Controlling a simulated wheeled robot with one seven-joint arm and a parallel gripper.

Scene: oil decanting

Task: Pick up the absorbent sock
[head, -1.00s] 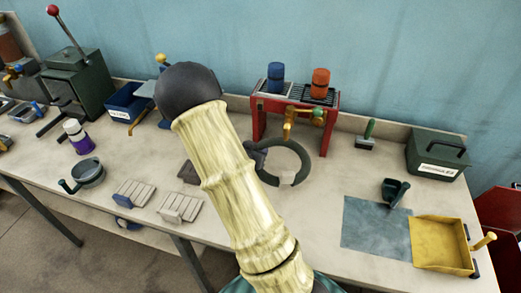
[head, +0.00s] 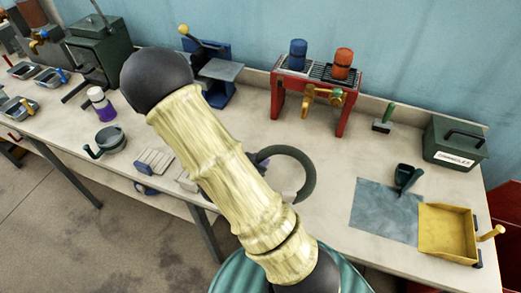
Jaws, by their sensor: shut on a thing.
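The absorbent sock looks like a dark grey-green ring (head: 312,172) with a pale patch near its lower side. It shows right of my pale ribbed arm, which hides its left part. It appears raised off the bench, though the gap beneath it is hard to judge. My gripper is hidden behind my own arm, so its fingers and their contact with the sock do not show.
A red stand (head: 336,116) with a blue and an orange cylinder is behind the sock. A grey mat (head: 376,222), yellow tray (head: 447,232) and green box (head: 454,143) lie to the right.

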